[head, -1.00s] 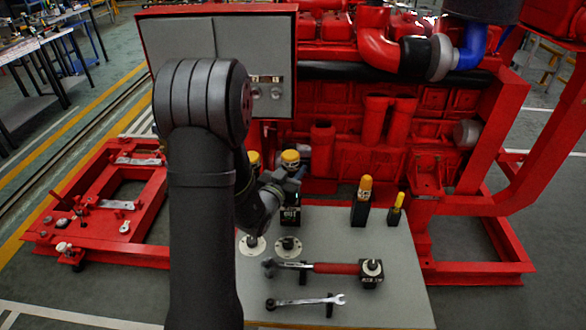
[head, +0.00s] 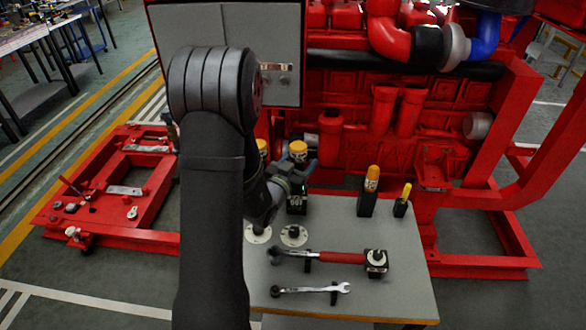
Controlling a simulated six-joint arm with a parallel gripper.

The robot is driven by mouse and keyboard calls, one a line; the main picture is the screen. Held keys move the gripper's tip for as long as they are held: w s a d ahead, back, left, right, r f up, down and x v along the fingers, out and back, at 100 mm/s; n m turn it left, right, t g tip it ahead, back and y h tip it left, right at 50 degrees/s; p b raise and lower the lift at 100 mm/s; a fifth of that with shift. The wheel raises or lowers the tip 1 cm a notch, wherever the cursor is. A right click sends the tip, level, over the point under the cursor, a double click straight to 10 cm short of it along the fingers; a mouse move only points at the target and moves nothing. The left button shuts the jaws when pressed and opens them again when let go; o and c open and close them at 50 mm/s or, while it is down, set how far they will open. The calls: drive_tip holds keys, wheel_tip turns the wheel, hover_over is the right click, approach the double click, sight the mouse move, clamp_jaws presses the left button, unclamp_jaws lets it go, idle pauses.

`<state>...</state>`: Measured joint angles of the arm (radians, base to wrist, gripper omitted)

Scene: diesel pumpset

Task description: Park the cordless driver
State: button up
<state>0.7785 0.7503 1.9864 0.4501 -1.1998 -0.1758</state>
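My gripper (head: 300,180) is over the back left of the grey worktop (head: 345,225), partly hidden behind my own arm. It is beside a black block with white markings (head: 297,203) and a yellow-topped upright item (head: 298,150). I cannot tell whether it touches either, or whether its fingers are open or shut. Another yellow top (head: 262,147) shows next to my arm. I cannot clearly make out the cordless driver; one of these yellow and black items may be part of it. Two round pale flanges (head: 293,237) (head: 257,235) lie in front of the gripper.
A red-handled tool (head: 340,258) and a wrench (head: 315,289) rest on supports at the front. Two yellow-handled tools stand in black holders (head: 367,205) (head: 401,208) at the back right. The red engine (head: 410,130) and grey cabinet (head: 285,40) rise behind. The worktop's right middle is clear.

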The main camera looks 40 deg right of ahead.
sight(301, 142)
drive_tip(key=v, duration=1.7)
drive_tip(key=shift+s, duration=0.1)
drive_tip(key=x, duration=1.7)
drive_tip(key=shift+d, duration=0.1)
drive_tip(key=v, duration=1.7)
drive_tip(key=x, duration=1.6)
drive_tip(key=shift+w+d, duration=0.25)
drive_tip(key=shift+d, duration=0.1)
wheel_tip(301, 142, up, 10)
drive_tip(key=shift+w+d+f, duration=0.1)
drive_tip(key=shift+f, duration=0.05)
